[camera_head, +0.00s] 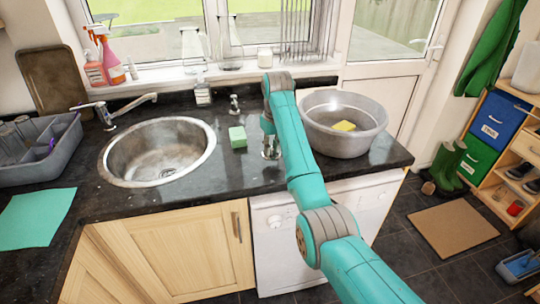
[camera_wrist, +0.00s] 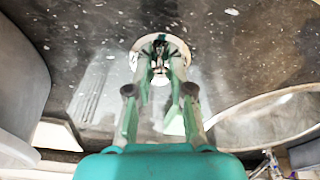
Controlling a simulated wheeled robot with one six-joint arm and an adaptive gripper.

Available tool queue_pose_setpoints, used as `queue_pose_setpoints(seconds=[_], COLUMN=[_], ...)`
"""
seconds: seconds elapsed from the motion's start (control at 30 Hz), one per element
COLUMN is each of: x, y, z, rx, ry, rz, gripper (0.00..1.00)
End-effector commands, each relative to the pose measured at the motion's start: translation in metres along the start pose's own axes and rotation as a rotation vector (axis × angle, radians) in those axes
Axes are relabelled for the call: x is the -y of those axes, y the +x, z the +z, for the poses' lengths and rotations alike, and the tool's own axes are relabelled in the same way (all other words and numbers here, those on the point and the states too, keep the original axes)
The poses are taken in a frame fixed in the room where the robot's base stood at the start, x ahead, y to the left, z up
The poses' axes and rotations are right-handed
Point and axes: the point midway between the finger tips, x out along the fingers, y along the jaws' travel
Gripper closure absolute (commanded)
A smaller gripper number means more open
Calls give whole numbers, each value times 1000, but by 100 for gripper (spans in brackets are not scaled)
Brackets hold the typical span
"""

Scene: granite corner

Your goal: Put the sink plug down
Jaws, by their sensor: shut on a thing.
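The sink plug is a small, round, pale metal disc, seen in the wrist view (camera_wrist: 180,46) between my fingertips. My gripper (camera_wrist: 160,72) is shut on it, with a finger on each side of its middle. In the head view my gripper (camera_head: 269,146) is low over the dark granite worktop (camera_head: 215,182), between the sink and the grey basin. My arm hides part of it there. I cannot tell whether the plug touches the worktop. The round steel sink (camera_head: 157,152) is to the left and shows at the right of the wrist view (camera_wrist: 265,118).
A grey basin (camera_head: 342,143) with a yellow sponge (camera_head: 344,126) stands to the right. A green block (camera_head: 237,137) is close left of my gripper. A tap (camera_head: 115,109) and a grey dish rack (camera_head: 40,150) are farther left. The worktop in front of the green block is clear.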

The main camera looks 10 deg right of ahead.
Motion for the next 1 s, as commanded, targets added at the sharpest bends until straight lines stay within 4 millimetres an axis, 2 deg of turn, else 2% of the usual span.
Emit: queue_pose_setpoints(seconds=[0.3,0.67,0.7,0.8,1.0], x=[-3,-3,-3,-3,-3], y=[34,38,38,38,38], z=[10,10,10,10,10], rx=[-1,-1,-1,-1,-1], ry=[0,0,0,0,0], rz=[0,0,0,0,0], gripper=[100,100,74,54,54])
